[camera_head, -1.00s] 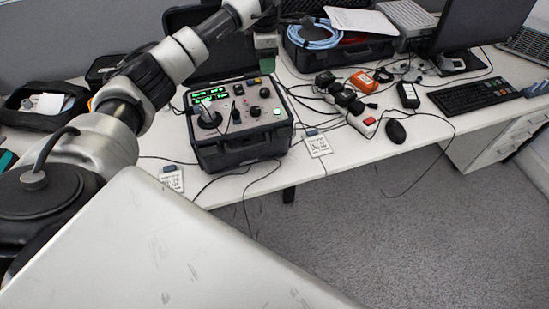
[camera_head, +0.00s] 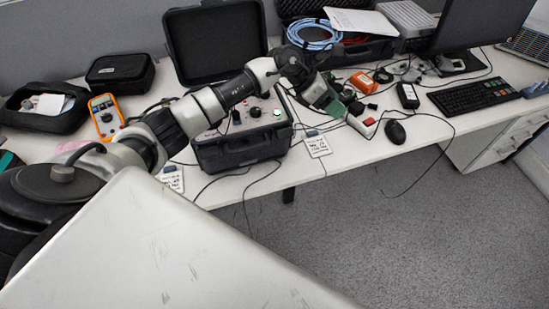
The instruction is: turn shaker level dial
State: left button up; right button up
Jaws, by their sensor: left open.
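The shaker unit (camera_head: 238,154) is a black case with a grey control panel, open-lidded on the table. Small black knobs (camera_head: 255,112) show on the right part of its panel. My left arm crosses over the panel and hides its green display and the large dial at its left. My left gripper (camera_head: 336,105) is to the right of the unit, above the cables and plugs, apart from the panel. It is open, and I see nothing held in it. My right gripper is not in view.
Labelled cards (camera_head: 317,146) lie along the front edge.

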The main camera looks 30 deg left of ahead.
pick_arm(q)
jog(key=s+d+r+n+t+h, duration=0.35)
jog(key=d+n+t, duration=0.25)
jog(key=n+t, duration=0.7)
jog(key=s+a+f+n+g+y, duration=0.2)
jog(key=s+a+f+n+y, duration=0.1)
jog(key=f+n, duration=0.5)
jog(key=s+a+f+n+g+y+p, duration=0.1)
jog(key=s+a+f+n+g+y, duration=0.2)
jog(key=s+f+n+y, duration=0.3)
jog(key=s+a+f+n+g+y, duration=0.2)
jog(key=s+a+f+n+y, duration=0.2)
jog(key=s+f+n, duration=0.3)
jog(key=shift+s+a+f+n+g+y, duration=0.15)
jog(key=shift+a+f+n+g+y, duration=0.25)
jog(key=shift+f+n, duration=2)
jog(key=shift+r+n, duration=0.3)
jog(key=shift+r, duration=0.05)
